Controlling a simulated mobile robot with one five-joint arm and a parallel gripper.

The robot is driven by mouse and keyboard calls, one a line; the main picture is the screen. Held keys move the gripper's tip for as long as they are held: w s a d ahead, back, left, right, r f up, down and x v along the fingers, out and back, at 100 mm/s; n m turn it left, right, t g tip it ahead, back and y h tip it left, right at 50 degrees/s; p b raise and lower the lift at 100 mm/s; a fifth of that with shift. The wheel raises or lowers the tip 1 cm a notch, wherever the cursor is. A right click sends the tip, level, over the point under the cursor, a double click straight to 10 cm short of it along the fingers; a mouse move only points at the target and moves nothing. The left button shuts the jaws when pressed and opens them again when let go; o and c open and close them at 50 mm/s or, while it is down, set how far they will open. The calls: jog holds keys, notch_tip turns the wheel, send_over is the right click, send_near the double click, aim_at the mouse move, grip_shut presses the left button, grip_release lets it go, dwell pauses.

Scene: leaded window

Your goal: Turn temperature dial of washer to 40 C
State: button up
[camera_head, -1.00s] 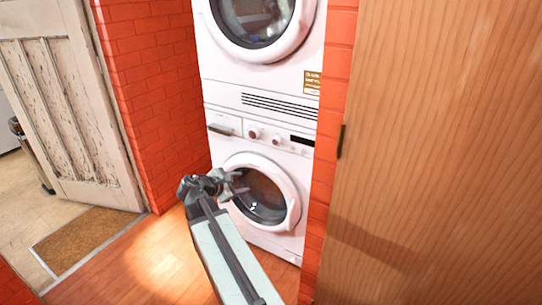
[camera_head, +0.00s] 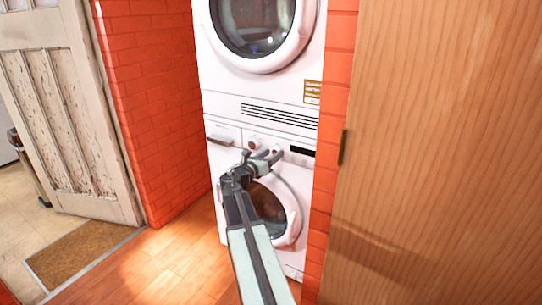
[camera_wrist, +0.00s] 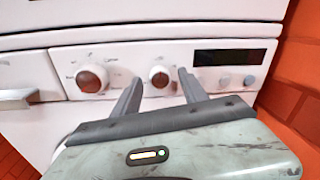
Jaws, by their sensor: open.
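The washer (camera_head: 216,165) is the lower white machine of a stack. In the wrist view its panel has a larger left dial (camera_wrist: 92,79) and a smaller right dial (camera_wrist: 159,76), both with reddish-brown centres and small markings around them. The markings are too small to read, so I cannot tell which dial is for temperature. My gripper (camera_head: 267,157) is open in front of the panel. In the wrist view its two fingers (camera_wrist: 159,82) appear on either side of the right dial, and I cannot tell whether they touch it.
A dark display (camera_wrist: 221,57) with two grey buttons is right of the dials, and a drawer handle (camera_wrist: 18,98) is left. The dryer (camera_head: 258,90) stands above. Brick walls flank the machines, and a wooden panel (camera_head: 440,150) fills the right. Wooden floor (camera_head: 175,265) is clear at left.

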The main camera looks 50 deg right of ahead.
grip_shut()
